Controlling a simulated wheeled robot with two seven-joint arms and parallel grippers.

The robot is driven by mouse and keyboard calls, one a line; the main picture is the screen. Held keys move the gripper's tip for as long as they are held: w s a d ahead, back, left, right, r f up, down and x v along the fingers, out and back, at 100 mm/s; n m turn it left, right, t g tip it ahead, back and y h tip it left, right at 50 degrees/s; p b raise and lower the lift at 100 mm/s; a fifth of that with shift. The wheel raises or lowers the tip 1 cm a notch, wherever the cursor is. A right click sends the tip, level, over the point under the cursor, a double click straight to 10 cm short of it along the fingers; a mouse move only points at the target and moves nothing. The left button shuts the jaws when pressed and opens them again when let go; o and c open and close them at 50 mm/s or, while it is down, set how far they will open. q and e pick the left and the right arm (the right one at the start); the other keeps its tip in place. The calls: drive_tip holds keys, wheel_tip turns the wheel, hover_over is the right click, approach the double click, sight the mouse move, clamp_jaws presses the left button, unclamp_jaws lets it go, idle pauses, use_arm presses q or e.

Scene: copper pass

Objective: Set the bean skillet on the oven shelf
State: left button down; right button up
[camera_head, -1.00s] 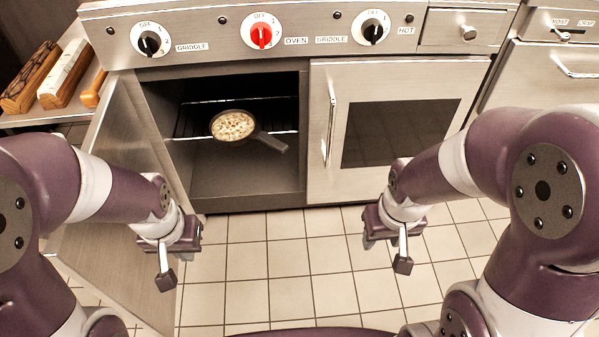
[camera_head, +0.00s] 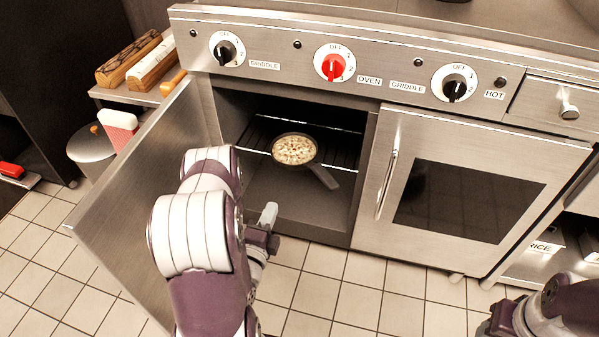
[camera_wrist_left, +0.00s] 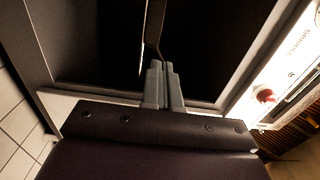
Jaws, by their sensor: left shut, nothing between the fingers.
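The dark skillet (camera_head: 314,166) with pale, speckled beans stands on the wire oven shelf (camera_head: 340,152) inside the open left oven compartment. It looks level, and its handle points to the front right, past the shelf's front bar. My left gripper (camera_head: 268,214) is shut and empty, in front of the opening, below and left of the handle, apart from it. In the left wrist view its fingers (camera_wrist_left: 162,85) are together, facing the dark oven; a dark strip beyond them may be the handle. My right gripper is at the bottom right edge, mostly cut off.
The left oven door (camera_head: 140,190) stands open beside my left arm. The right oven door (camera_head: 470,190) is shut. A red knob (camera_head: 333,66) sits on the panel above. Wooden-handled items (camera_head: 130,58) lie on a side shelf at left. The tiled floor in front is clear.

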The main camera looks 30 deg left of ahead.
sight(291, 165)
use_arm(q)
drive_tip(key=b+x, duration=0.4)
drive_tip(key=x, duration=0.9)
drive_tip(key=shift+w+f+b, duration=0.15)
drive_tip(key=shift+b, duration=0.25)
drive_tip(key=shift+w+a, duration=0.15)
drive_tip(key=shift+w, duration=0.1)
drive_tip(key=b+x, duration=0.2)
drive_tip(key=x, duration=0.8)
drive_tip(key=shift+w+a, duration=0.1)
drive_tip(key=shift+w, duration=0.1)
